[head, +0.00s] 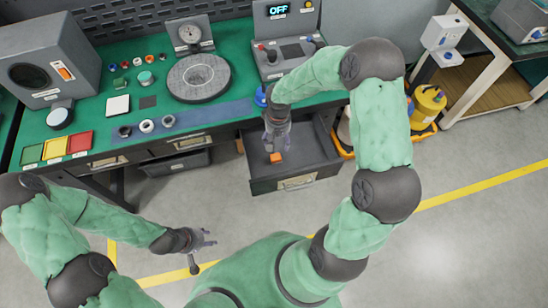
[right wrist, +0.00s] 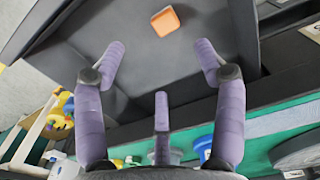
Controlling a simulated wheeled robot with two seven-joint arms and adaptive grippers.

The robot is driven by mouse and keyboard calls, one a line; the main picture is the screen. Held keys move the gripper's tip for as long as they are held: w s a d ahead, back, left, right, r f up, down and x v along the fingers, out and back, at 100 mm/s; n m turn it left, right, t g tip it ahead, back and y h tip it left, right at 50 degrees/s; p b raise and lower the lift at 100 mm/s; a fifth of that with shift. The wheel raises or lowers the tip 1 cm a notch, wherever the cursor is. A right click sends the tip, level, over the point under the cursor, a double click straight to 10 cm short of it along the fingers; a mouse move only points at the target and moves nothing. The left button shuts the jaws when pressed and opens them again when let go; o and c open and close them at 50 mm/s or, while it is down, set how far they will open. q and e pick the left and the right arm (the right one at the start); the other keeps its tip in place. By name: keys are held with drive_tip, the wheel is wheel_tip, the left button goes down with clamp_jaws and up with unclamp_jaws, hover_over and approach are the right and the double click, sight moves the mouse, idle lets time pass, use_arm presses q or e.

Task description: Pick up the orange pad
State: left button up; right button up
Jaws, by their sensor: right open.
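The orange pad (head: 276,157) is a small block lying on the floor of the open grey drawer (head: 310,165). In the right wrist view the pad (right wrist: 165,22) lies just beyond and between the spread fingertips, apart from them. My right gripper (head: 271,150) hangs down over the drawer, close to the pad. In the right wrist view its purple fingers (right wrist: 160,60) are open with nothing between them. My left gripper (head: 205,242) is low at the left over the bare floor, away from the bench; its fingers look spread and empty.
The green bench (head: 235,40) holds a round dark plate (head: 199,77), a grey box with an OFF display (head: 285,30), and red, yellow and green trays (head: 55,147). The drawer's walls surround the pad. A yellow pump-like device (head: 428,103) stands right of the drawer.

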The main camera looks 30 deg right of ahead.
drive_tip(key=b, duration=0.4)
approach(276, 158)
wheel_tip(276, 158, down, 4)
drive_tip(key=shift+f+b, duration=0.15)
drive_tip(key=shift+b, duration=0.9)
wheel_tip(276, 158, down, 5)
drive_tip(key=b, duration=0.2)
drive_tip(key=shift+w+b, duration=0.1)
drive_tip(key=shift+b, duration=0.2)
drive_tip(key=c, duration=1.3)
